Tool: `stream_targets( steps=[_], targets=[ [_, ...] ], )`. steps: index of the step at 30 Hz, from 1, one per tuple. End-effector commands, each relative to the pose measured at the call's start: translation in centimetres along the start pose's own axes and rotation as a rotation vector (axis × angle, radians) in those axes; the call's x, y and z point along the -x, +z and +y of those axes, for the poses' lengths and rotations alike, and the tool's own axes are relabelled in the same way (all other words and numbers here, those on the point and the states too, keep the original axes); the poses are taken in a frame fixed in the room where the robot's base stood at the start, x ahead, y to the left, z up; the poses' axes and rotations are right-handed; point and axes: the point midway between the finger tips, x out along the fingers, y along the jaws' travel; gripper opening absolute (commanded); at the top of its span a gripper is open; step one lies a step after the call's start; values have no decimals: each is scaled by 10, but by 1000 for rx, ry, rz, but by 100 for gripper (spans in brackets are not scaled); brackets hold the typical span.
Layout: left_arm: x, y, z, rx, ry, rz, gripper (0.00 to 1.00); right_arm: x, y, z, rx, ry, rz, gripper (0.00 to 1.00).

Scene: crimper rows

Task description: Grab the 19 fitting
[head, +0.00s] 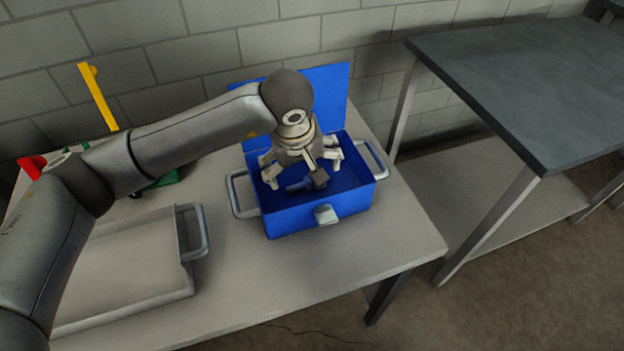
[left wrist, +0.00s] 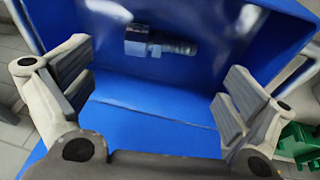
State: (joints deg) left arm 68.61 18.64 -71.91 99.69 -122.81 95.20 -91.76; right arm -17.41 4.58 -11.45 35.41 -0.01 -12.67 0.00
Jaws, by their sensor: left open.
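A dark grey fitting (left wrist: 160,43) with a blocky end and a ribbed round end lies inside the open blue toolbox (head: 325,216). In the head view the fitting (head: 318,178) shows just below my gripper. My left gripper (head: 305,178) reaches down into the box with its fingers spread. In the left wrist view the open fingers (left wrist: 152,95) stand on either side, with nothing between them, and the fitting lies beyond their tips. I cannot read any size mark on the fitting. My right gripper is in neither view.
The blue box has its lid (head: 330,90) raised at the back and grey handles at its sides. A grey tray (head: 187,250) lies on the table (head: 330,262) to the left. Green (left wrist: 300,142), red (head: 32,165) and yellow (head: 97,95) items stand behind. A dark-topped bench (head: 520,85) is at right.

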Motion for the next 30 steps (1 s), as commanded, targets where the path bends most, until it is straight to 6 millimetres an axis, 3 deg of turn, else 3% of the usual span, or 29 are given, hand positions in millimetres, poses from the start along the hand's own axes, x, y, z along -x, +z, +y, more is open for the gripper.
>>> stream_targets(
  steps=[5, 15, 23, 30],
  targets=[
    [-12, 0, -1, 0, -1, -2, 100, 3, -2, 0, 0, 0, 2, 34],
    [-54, 0, -2, 0, 0, -2, 100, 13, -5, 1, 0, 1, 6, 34],
    [-58, -1, -2, -1, 0, 1, 100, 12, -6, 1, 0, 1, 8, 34],
    [-58, -1, -2, -1, 0, 0, 72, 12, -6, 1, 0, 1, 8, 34]
  ],
)
